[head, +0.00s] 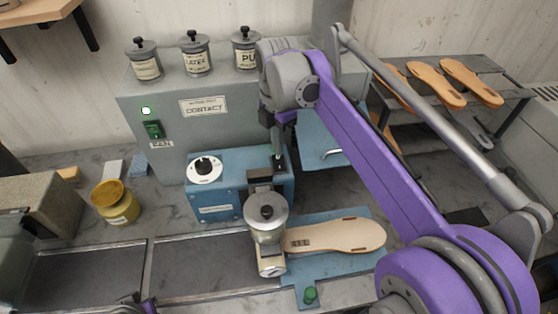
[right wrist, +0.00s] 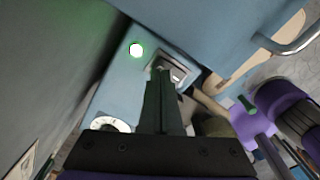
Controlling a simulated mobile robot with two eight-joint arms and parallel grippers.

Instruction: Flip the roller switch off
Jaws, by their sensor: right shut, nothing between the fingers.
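The blue roller machine (head: 225,208) stands on the bench with a white dial (head: 204,170) and rollers at its front. In the right wrist view, its top shows a glowing green lamp (right wrist: 136,49) and a switch in a pale frame (right wrist: 178,70). My right gripper (head: 279,163) points down at the machine's back right corner. Its fingers (right wrist: 163,75) are shut and empty, with the tips at the switch. They cover part of it, so I cannot tell contact or the switch's position.
A grey cabinet (head: 130,108) behind carries a lit green lamp (head: 146,111), a green fan switch (head: 153,129) and several jars. A yellow jar (head: 116,204) stands left. A glue pot (head: 266,220) and a sole (head: 345,236) are in front. A rack of soles stands right.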

